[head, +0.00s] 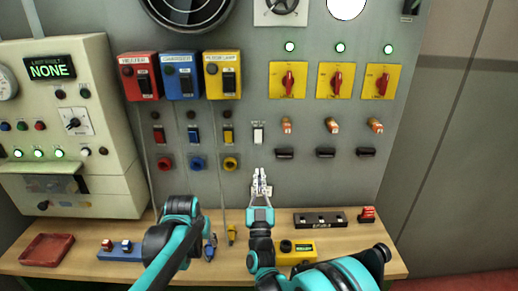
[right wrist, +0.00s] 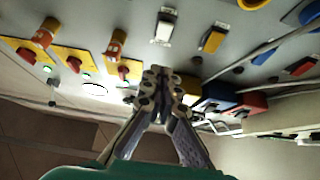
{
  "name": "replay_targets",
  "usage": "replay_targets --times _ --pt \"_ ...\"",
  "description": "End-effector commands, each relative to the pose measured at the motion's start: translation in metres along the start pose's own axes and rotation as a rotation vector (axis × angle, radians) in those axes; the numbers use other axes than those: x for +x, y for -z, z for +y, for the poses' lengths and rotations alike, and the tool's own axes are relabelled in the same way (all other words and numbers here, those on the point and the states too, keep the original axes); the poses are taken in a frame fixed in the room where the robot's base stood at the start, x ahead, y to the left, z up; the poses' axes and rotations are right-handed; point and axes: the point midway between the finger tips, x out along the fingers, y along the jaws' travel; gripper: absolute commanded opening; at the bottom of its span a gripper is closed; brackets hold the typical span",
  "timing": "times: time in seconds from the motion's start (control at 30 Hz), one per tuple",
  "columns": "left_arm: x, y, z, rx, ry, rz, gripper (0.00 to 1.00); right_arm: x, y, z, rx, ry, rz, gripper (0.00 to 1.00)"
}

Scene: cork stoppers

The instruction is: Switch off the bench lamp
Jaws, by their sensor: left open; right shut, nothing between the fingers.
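The yellow switch box (head: 222,75) on the wall panel has a black lever and a label that seems to end in "LAMP". My right gripper (head: 260,176) is shut and empty, pointing up, below the white switch in the head view. In the right wrist view its closed tips (right wrist: 165,72) are apart from the white switch (right wrist: 163,27) and yellow switch (right wrist: 212,40). My left arm shows, but its gripper cannot be made out.
A red box (head: 139,76) and a blue box (head: 181,75) are left of the yellow one. Three red rotary switches on yellow plates (head: 289,80) are to the right. Cables hang down the panel. The wooden bench (head: 225,270) holds a red tray (head: 47,250) and a black strip (head: 320,220).

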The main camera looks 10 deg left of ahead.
Motion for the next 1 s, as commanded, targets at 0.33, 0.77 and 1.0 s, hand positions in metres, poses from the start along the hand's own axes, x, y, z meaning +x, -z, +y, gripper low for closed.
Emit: replay_targets --times 0.33,0.77,1.0 --pt "0.000 0.000 0.000 0.000 0.000 0.000 0.46 0.072 0.000 0.001 0.000 -0.001 0.000 0.00" --pt "0.000 0.000 0.000 0.000 0.000 0.000 0.46 0.115 -0.027 0.000 0.000 0.001 -0.001 0.00" --pt "0.000 0.000 0.000 0.000 0.000 0.000 0.46 0.116 -0.028 0.000 0.001 0.001 -0.001 0.00"
